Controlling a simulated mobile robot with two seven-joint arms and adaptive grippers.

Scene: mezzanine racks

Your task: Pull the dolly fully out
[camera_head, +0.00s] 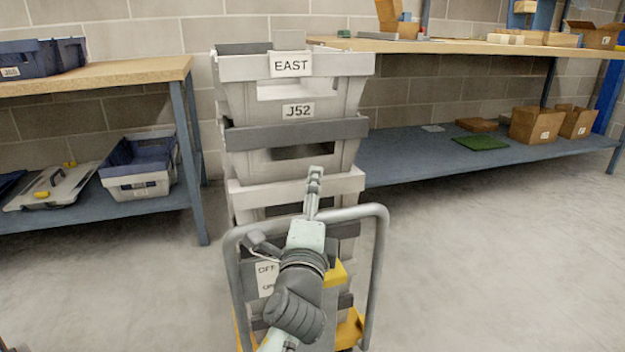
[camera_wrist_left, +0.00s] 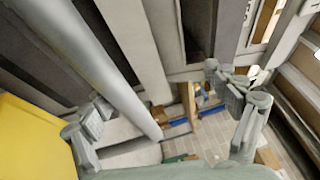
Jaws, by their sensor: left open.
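The dolly stands between two workbenches, with a grey tubular handle (camera_head: 378,270) at its front and yellow parts (camera_head: 352,328) low down. It carries a tall stack of grey and white crates (camera_head: 240,95). My left gripper (camera_head: 314,180) is open in front of the stack, near the handle's top bar. In the left wrist view, the grey handle tube (camera_wrist_left: 112,70) runs diagonally between the open fingers of the gripper (camera_wrist_left: 157,95), nearer the left finger. I cannot tell if they touch. My right gripper is not in view.
A left workbench (camera_head: 120,73) holds a dark blue bin (camera_head: 30,62), with another bin (camera_head: 140,180) on its lower shelf. A right bench (camera_head: 450,45) has cardboard boxes (camera_head: 535,124) on its lower shelf (camera_head: 400,165). The floor (camera_head: 480,260) to the right is clear.

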